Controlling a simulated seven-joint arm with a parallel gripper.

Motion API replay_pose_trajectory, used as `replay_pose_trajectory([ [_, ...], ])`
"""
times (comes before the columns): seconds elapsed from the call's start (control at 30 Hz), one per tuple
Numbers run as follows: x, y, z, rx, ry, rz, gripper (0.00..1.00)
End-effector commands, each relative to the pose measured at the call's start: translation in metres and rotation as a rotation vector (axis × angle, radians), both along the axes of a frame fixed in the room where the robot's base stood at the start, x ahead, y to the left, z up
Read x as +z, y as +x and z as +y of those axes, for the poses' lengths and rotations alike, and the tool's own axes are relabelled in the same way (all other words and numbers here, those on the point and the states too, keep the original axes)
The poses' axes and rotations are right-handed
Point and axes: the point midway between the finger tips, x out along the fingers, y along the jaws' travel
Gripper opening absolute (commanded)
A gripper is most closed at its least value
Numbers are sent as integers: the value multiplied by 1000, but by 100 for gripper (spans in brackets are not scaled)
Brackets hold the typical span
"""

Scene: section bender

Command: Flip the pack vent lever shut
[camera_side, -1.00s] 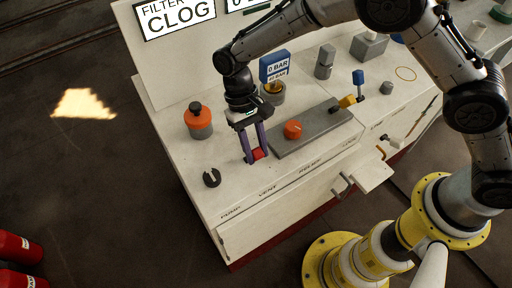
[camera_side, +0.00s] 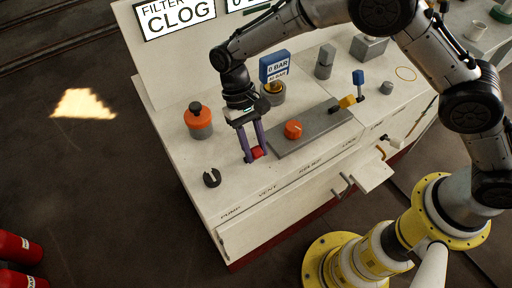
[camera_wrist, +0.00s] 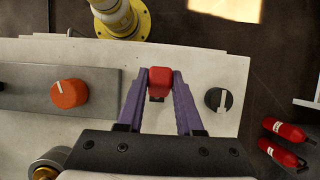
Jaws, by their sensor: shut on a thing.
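The vent lever shows as a red block-like handle (camera_side: 258,153) above the VENT label on the white console. My gripper (camera_side: 253,157) reaches down to it with two purple fingers. In the wrist view the red handle (camera_wrist: 159,82) sits between the fingertips of my gripper (camera_wrist: 160,84), and the fingers are shut on it. The lever's base and pivot are mostly hidden by the fingers and the handle.
A black knob (camera_side: 212,178) is left of the lever. A grey block with an orange knob (camera_side: 293,129) is close on the right. A gauge reading 0 BAR (camera_side: 274,67) stands farther back.

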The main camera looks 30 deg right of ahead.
Motion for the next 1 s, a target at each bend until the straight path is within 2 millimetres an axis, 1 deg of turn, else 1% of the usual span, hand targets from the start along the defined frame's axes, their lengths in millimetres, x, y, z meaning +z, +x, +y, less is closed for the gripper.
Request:
replay_pose_trajectory([
  [0.1,1,8,0,-4,1,67,0],
  [0.6,4,33,1,-4,4,347,0],
  [0.8,5,39,1,-3,5,420,0],
  [1.0,6,41,1,0,5,444,0],
])
